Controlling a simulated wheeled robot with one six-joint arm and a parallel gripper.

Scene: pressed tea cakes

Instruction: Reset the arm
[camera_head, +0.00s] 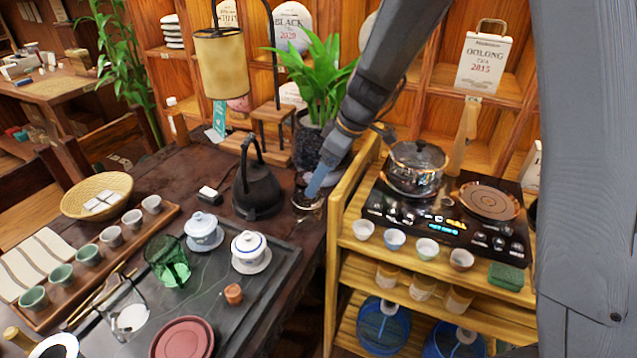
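My arm reaches down from the upper right across the middle of the head view. My gripper (316,186) is at its lower end, a blue-grey tip pointing down and left. It is in front of the plant pot, above the gap between the dark tea table (176,177) and the wooden shelf cart (337,245). A small glass vessel (304,201) shows just below and behind the tip; I cannot tell whether they touch. The fingers are seen from the side, so their opening is unclear. I see nothing clearly held.
A black kettle (257,190) stands close left of the gripper. A glass pot (415,168) sits on the cooktop (447,222) to the right. Lidded white cups (203,231) stand on the tea tray (277,275). A leafy plant (318,80) is behind the arm.

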